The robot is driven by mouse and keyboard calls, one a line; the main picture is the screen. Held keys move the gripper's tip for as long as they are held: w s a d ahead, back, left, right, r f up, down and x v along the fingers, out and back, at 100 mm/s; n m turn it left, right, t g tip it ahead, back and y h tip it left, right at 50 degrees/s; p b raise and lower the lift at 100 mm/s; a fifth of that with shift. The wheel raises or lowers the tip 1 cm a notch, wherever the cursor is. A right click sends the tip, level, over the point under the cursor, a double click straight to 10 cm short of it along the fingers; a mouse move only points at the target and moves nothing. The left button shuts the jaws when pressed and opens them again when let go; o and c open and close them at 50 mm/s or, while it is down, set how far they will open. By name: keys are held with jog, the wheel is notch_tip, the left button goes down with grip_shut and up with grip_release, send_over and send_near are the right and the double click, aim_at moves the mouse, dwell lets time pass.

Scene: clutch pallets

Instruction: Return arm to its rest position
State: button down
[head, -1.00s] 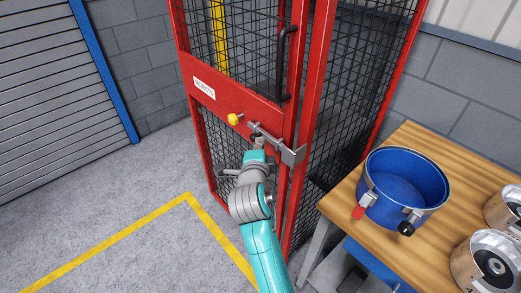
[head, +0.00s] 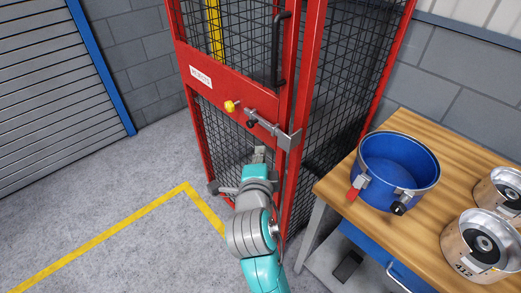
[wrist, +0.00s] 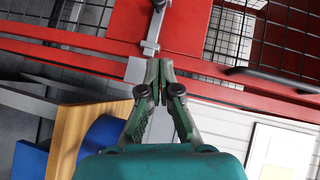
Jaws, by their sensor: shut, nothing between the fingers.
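My gripper (head: 259,153) is in front of the lower mesh of a red cage door, below its latch. In the wrist view my gripper (wrist: 159,72) has its fingertips together with nothing between them. The red cage (head: 240,95) stands upright with its door in line with the frame. A grey metal latch (head: 268,126) with a black knob spans from the door to the post. The latch also shows in the wrist view (wrist: 152,35), beyond the fingertips. A yellow knob (head: 231,106) sits to the left of the latch.
A wooden workbench (head: 425,130) stands at the right. It holds a blue pot (head: 405,165) with clamps and metal cylindrical parts (head: 480,245). A grey roller shutter (head: 45,90) is at the left. The grey floor with a yellow line (head: 110,235) is clear at the front left.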

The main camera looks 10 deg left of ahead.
dwell(0.4)
jog(key=s+d+f+n+g+y, duration=0.1)
jog(key=s+d+f+n, duration=0.8)
jog(key=s+d+f, duration=0.9)
jog(key=s+d+r+n+h, duration=0.1)
jog(key=s+d, duration=0.3)
jog(key=s, duration=0.8)
jog(key=s+d+r+n+h, duration=0.1)
jog(key=s+d+n, duration=0.3)
jog(key=s, duration=0.9)
jog(key=shift+s+d+r+n+h, duration=0.25)
jog(key=shift+d+r+n+h, duration=0.05)
jog(key=shift+d+r, duration=0.05)
